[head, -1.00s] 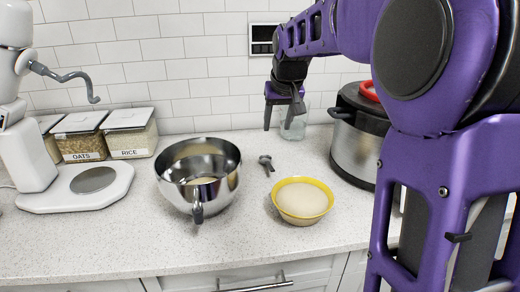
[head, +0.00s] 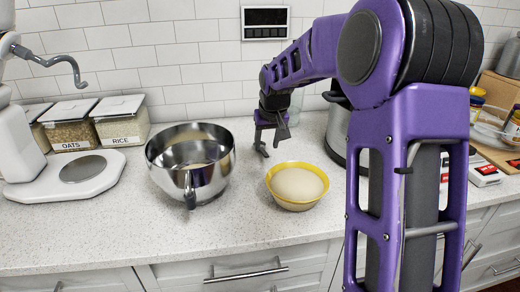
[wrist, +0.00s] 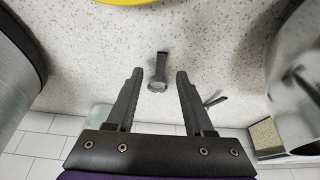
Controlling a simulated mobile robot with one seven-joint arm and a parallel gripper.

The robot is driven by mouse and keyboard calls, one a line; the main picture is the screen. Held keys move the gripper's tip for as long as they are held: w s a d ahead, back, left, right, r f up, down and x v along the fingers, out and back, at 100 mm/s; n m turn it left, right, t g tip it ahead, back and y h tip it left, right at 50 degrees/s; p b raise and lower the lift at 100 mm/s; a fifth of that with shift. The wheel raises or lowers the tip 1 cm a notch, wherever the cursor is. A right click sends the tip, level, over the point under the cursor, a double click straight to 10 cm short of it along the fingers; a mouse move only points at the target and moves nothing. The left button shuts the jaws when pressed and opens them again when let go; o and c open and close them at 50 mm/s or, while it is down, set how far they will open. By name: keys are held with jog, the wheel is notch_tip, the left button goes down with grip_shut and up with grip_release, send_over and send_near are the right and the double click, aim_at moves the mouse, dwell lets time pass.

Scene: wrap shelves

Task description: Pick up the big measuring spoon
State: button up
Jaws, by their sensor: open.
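A grey measuring spoon (wrist: 160,68) lies on the speckled counter, its round end toward my gripper. In the head view the spoon (head: 262,150) is small and partly hidden by my gripper. My gripper (wrist: 157,72) is open and empty, with the spoon's round end showing between its two dark fingertips in the wrist view. In the head view my gripper (head: 276,138) points down above the counter, close to the spoon. A second thin grey piece (wrist: 215,100) shows beside the right finger; I cannot tell whether it is another spoon.
A metal mixing bowl (head: 207,178) stands left of the spoon. A yellow-rimmed bowl (head: 298,186) of pale contents is in front of it. A steel cooker (head: 338,128) is to the right. Tiled wall (head: 180,68) rises behind. A glass container (wrist: 98,118) is near my gripper.

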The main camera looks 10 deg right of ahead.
aim_at(265, 154)
jog(key=x, duration=0.3)
jog(key=b+x, duration=0.1)
jog(key=x, duration=0.1)
jog(key=shift+s+f, duration=0.2)
jog(key=shift+s, duration=0.15)
grip_shut()
